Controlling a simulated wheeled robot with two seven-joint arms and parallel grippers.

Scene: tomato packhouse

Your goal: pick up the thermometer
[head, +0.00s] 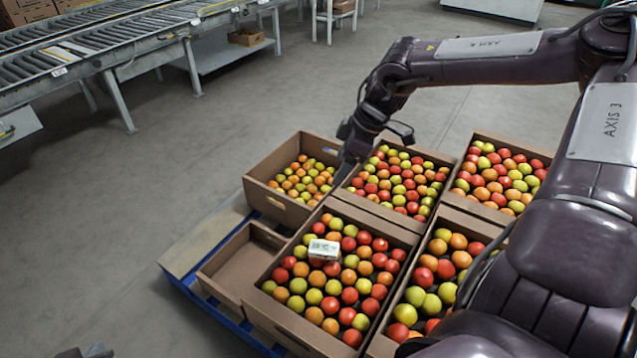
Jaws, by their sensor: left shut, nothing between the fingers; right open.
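The thermometer looks to be the small white device with a greenish face (323,250). It lies on top of the tomatoes in the front middle cardboard box (289,328). My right gripper (343,178) is above and behind it, pointing down near the walls between the two back-left boxes. It is open, holds nothing that I can see, and is clear of the thermometer. My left gripper (88,353) shows only as a dark tip at the bottom left edge, shut and far from the boxes.
Several cardboard boxes of red, orange and yellow-green tomatoes stand close together on a blue pallet (216,313). A small empty-looking box (238,258) sits at the left. A roller conveyor (110,50) runs along the back left. The grey floor at left is clear.

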